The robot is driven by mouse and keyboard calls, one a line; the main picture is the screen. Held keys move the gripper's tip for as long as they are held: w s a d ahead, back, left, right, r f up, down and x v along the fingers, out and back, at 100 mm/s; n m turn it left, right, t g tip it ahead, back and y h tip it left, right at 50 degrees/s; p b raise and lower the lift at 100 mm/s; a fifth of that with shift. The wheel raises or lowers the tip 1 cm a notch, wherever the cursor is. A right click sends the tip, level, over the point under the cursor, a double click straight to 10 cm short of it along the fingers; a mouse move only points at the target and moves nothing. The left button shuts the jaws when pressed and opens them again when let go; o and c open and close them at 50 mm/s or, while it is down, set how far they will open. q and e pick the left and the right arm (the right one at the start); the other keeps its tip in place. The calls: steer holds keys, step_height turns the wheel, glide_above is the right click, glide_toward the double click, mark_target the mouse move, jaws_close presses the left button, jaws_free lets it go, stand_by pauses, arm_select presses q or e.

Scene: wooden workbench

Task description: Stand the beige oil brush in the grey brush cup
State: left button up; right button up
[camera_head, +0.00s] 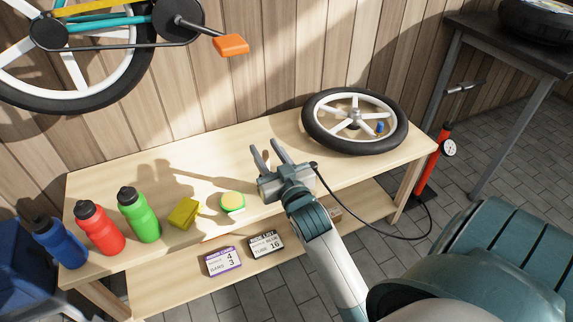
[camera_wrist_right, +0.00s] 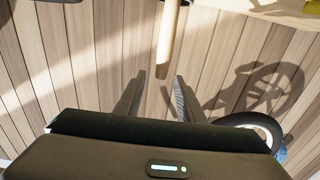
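My right gripper (camera_head: 268,150) is over the middle of the bench, its two fingers apart and pointing toward the wall. It shows open in the right wrist view (camera_wrist_right: 160,76). There, a beige rod, which looks like the oil brush's handle (camera_wrist_right: 168,38), comes in from the top edge. Its end lies between the fingertips in the picture, touching neither; its depth relative to them I cannot tell. The brush head is out of that view, and I cannot make out the brush in the head view. I cannot make out the grey brush cup. My left gripper is not in view.
The wooden bench (camera_head: 140,176) carries blue, red and green bottles (camera_head: 138,215), a yellow block (camera_head: 184,213), a green-yellow round tin (camera_head: 232,203) and a wheel (camera_head: 320,135). Two labelled boxes (camera_head: 266,245) are on the lower shelf. A bicycle (camera_head: 110,45) hangs at upper left.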

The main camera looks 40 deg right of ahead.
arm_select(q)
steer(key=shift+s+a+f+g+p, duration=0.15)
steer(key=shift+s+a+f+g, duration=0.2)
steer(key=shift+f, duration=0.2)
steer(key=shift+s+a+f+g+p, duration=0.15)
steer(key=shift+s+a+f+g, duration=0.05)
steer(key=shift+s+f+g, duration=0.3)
arm_select(e)
steer(key=v, duration=1.2)
steer(key=shift+s, duration=0.3)
steer(key=shift+a+r, duration=0.1)
